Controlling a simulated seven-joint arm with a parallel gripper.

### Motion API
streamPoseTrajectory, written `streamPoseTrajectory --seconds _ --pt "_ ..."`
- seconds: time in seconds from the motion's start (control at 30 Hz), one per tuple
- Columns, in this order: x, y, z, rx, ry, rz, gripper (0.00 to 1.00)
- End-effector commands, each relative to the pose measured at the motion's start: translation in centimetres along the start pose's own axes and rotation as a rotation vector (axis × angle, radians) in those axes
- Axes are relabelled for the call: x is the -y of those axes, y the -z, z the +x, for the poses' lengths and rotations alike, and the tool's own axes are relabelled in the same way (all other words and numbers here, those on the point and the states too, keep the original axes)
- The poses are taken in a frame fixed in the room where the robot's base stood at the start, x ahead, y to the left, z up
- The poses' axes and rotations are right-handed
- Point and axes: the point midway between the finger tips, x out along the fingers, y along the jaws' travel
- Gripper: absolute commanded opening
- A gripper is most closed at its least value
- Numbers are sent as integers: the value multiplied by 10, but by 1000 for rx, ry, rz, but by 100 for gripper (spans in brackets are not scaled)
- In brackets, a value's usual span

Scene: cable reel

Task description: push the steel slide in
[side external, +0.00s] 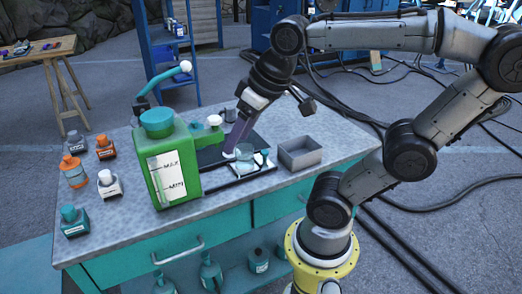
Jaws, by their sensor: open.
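A green container (172,165) with a teal cap and a white MAX/MIN label stands on the grey bench top, left of my gripper. To its right is a low dark platform with a flat pale, steel-looking slide (238,179) at its front side. How far the slide sticks out is hard to tell. A small clear glass (262,159) stands at the platform's right part. My gripper (231,153) points down over the platform, behind the slide and left of the glass, with purple fingers. It is open and holds nothing visible. Whether it touches anything cannot be told.
An open grey metal box (300,153) stands right of the glass. Several small bottles, such as an orange one (74,172), stand at the bench's left. A teal curved arm with a white ball (185,67) rises behind the green container. The bench's front right is clear.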

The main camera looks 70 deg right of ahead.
Motion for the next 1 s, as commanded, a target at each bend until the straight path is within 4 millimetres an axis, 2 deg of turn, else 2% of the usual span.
streamPoseTrajectory --seconds 0.03,0.17,0.2,0.27,0.4,0.47,0.6,0.7,0.83,1.0 --pt "-10 16 2 28 -26 65 63" --pt "-45 50 12 97 -87 229 63" --pt "-59 59 17 121 -106 283 63" --pt "-82 70 25 156 -133 367 63" --pt "-145 84 47 238 -186 557 63" --pt "-172 83 57 270 -203 632 63" --pt "-229 68 77 337 -228 780 63" --pt "-254 52 87 373 -235 854 63" --pt "-267 38 91 395 -238 901 63" --pt "-269 32 100 395 -239 907 63"
